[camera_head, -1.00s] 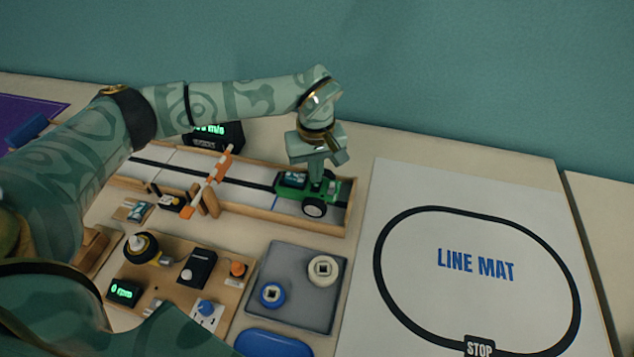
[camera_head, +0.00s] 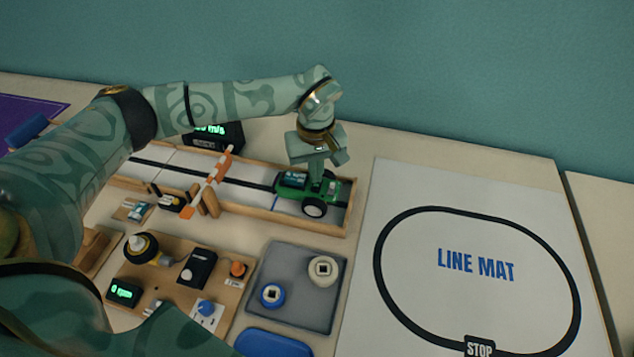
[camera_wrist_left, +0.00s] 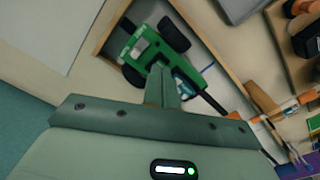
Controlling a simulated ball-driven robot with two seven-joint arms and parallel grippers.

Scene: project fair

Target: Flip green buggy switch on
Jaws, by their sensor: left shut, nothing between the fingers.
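The green buggy (camera_head: 334,190) stands on the track at its right end, inside the low wooden border. It also shows in the left wrist view (camera_wrist_left: 153,48), with dark wheels and a small blue and white part on top. My left gripper (camera_head: 316,172) points down right over the buggy, fingers shut and empty. In the left wrist view the closed fingers (camera_wrist_left: 161,88) overlap the buggy's body beside the blue and white part. I cannot tell whether they touch it. The switch itself is hidden or too small to make out. My right gripper is not in view.
An orange and white barrier arm (camera_head: 219,180) crosses the track left of the buggy. A grey tray (camera_head: 297,305) with two round pieces and a wooden board (camera_head: 170,283) with parts lie in front. The line mat (camera_head: 475,225) lies right. A lit display (camera_head: 207,132) stands behind.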

